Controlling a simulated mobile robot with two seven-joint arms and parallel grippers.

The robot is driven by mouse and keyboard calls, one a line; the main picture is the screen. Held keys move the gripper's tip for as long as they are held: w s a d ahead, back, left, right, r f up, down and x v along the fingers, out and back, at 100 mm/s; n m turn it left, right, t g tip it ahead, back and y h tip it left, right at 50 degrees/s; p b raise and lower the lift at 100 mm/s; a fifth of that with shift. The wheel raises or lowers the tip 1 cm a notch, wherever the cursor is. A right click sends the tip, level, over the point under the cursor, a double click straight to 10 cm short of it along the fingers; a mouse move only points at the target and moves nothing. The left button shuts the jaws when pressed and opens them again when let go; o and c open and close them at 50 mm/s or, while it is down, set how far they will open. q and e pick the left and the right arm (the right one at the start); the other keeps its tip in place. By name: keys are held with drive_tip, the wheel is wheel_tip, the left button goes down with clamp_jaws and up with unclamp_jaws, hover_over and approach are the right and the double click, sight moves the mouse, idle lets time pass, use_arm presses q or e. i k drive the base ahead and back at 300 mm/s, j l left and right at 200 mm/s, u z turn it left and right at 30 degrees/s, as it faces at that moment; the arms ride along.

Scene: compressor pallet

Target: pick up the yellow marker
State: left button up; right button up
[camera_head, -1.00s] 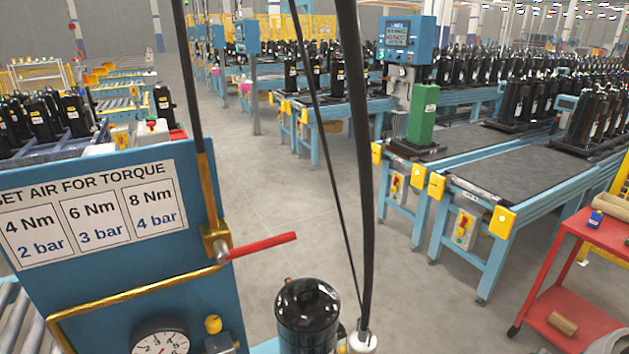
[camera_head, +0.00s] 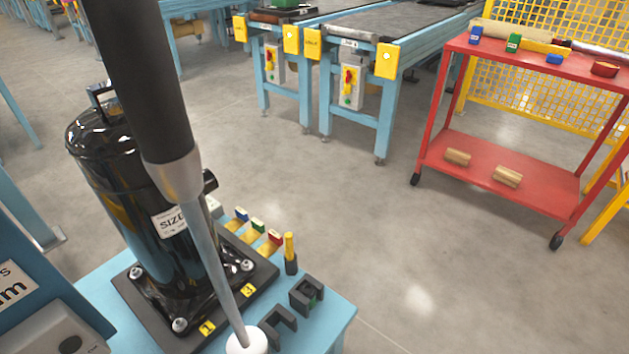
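The yellow marker (camera_head: 289,245) stands upright in a small black holder (camera_head: 291,265) at the right corner of the light-blue table (camera_head: 339,309). It is to the right of a row of small blue, green and red-ended pieces (camera_head: 258,226). Neither of my grippers is in view.
A black compressor (camera_head: 135,185) stands on a dark plate left of the marker. Black cradles (camera_head: 306,293) sit nearer the table's front. A red cart (camera_head: 500,180) stands right, across clear floor.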

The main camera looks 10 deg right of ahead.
sight(288, 237)
drive_tip(key=k, duration=0.6)
drive_tip(key=i+l+u, duration=0.2)
drive_tip(key=u, duration=0.2)
drive_tip(key=i+l+u, duration=0.15)
drive_tip(key=l+u, duration=0.25)
drive_tip(key=i+l+u, duration=0.15)
drive_tip(key=l+u, duration=1)
drive_tip(key=i+l, duration=0.05)
